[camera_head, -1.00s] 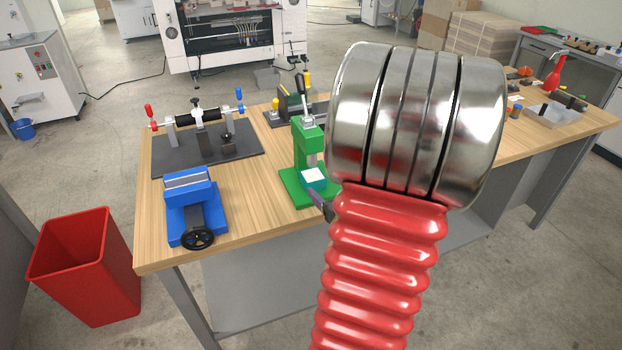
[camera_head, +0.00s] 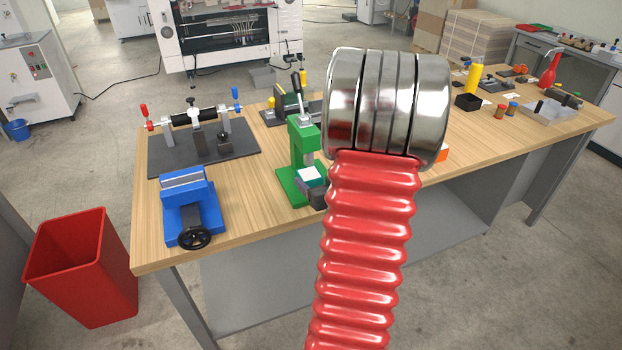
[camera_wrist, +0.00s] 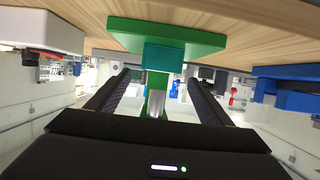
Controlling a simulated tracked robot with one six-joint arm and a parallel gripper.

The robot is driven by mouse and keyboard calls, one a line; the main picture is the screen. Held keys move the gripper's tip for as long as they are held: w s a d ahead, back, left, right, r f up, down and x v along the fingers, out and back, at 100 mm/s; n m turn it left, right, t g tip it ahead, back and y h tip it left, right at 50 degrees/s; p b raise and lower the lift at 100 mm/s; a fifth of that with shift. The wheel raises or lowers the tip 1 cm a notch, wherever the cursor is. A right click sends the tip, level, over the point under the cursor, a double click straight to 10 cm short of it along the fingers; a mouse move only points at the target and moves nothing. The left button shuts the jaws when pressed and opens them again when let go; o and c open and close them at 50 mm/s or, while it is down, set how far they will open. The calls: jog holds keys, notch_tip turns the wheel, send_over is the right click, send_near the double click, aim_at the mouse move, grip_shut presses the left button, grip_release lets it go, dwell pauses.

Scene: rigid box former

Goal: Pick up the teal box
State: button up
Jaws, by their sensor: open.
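The teal box (camera_head: 312,176), with a white top, sits on the base of the green press (camera_head: 300,140), under its ram. In the wrist view, which is upside down, the teal box (camera_wrist: 163,58) lies against the green base between and just beyond the fingertips. My gripper (camera_wrist: 158,78) is open, one finger on each side of the box's line, with nothing held. In the head view only a dark bit of my gripper (camera_head: 314,194) shows at the box's front; my red arm hides the rest. Contact with the box cannot be told.
A blue vise (camera_head: 190,208) stands left of the press, and a roller fixture (camera_head: 200,135) on a dark plate is behind it. Further right are a yellow bottle (camera_head: 473,78) and a black open box (camera_head: 467,103). A red bin (camera_head: 85,265) stands on the floor.

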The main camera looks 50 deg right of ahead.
aim_at(307, 170)
jog(key=shift+w+d+f, duration=0.15)
jog(key=shift+w, duration=0.15)
jog(key=shift+x, duration=2.6)
jog(key=shift+c, duration=0.2)
jog(key=c, duration=1.3)
jog(key=shift+o, duration=0.2)
jog(key=shift+r, duration=0.25)
